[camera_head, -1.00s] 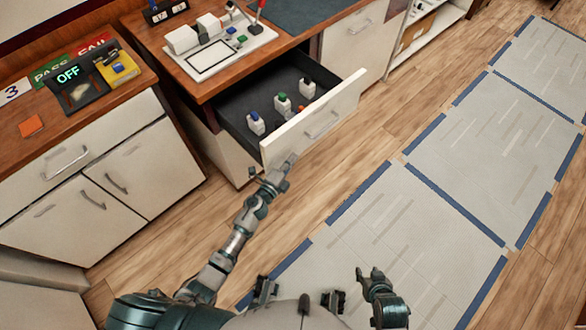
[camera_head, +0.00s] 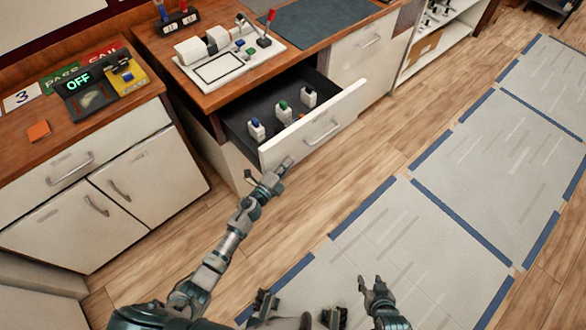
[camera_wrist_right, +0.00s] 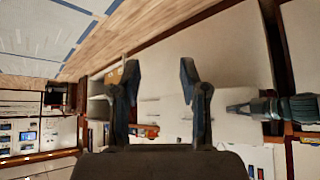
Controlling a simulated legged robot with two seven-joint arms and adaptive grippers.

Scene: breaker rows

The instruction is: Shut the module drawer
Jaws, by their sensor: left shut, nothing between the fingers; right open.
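The module drawer (camera_head: 322,129) has a white front with a bar handle and stands partly open under the wooden counter. Its dark inside holds a blue-topped module (camera_head: 257,130), a green-topped module (camera_head: 284,112) and a dark-topped module (camera_head: 308,97), all upright. My left gripper (camera_head: 286,163) is shut and empty at the lower left of the drawer front, seemingly against its outer face; exact contact is hard to tell. My right gripper (camera_head: 371,283) is open and empty over the floor, away from the drawer. Its spread fingers also show in the right wrist view (camera_wrist_right: 160,75).
A white fixture board (camera_head: 228,62) with a red-handled lever sits on the counter above the drawer. A second cabinet (camera_head: 100,190) stands at the left, carrying a device reading OFF (camera_head: 90,87). Taped grey floor mats (camera_head: 420,240) lie at the right. The floor before the drawer is clear.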

